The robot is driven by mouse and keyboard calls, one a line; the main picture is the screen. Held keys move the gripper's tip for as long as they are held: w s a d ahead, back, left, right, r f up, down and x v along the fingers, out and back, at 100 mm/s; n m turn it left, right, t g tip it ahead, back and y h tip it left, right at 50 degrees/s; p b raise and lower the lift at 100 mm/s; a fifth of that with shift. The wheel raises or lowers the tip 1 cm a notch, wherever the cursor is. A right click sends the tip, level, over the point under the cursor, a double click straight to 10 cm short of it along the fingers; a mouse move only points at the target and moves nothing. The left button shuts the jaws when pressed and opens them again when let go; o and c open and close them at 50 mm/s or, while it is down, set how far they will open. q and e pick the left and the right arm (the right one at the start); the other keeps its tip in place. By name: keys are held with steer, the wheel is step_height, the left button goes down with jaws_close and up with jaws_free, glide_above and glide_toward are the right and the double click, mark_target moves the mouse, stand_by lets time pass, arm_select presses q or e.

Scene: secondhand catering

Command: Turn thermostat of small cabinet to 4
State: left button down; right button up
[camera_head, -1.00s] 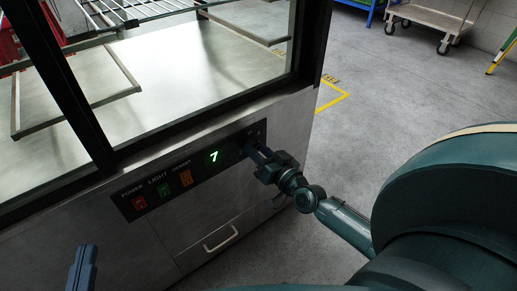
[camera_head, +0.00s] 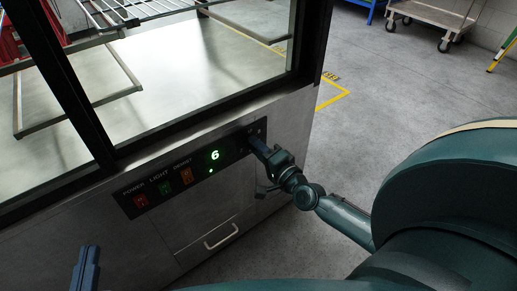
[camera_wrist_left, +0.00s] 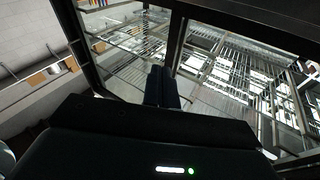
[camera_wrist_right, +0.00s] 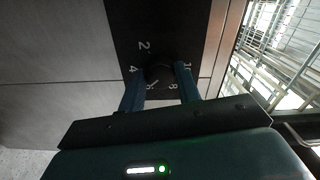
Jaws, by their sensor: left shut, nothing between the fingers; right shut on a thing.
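The small cabinet (camera_head: 205,195) has a black control panel with a green display (camera_head: 215,155) that reads 6. My right gripper (camera_head: 262,147) is at the right end of this panel. In the right wrist view, my right gripper (camera_wrist_right: 160,82) is shut on the dark round thermostat knob (camera_wrist_right: 159,72), a finger on each side. White numbers, among them 2, 4, 8 and 10, ring the knob; its pointer is hard to make out. My left gripper (camera_head: 84,262) is shut and empty at the lower left, apart from the panel; it also shows in the left wrist view (camera_wrist_left: 163,72).
Red, green and orange switches (camera_head: 165,188) sit on the panel's left part. Below is a drawer with a pale handle (camera_head: 221,237). Glass and dark frame posts (camera_head: 310,45) rise above. A trolley (camera_head: 430,15) stands far off on open grey floor.

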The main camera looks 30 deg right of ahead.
steer(key=m+b, duration=0.1)
steer(key=m, duration=0.6)
steer(key=shift+m, duration=0.7)
steer(key=o, duration=1)
steer(key=shift+s, duration=0.1)
steer(key=s, duration=0.8)
steer(key=s+d, duration=0.1)
steer(key=s, duration=0.4)
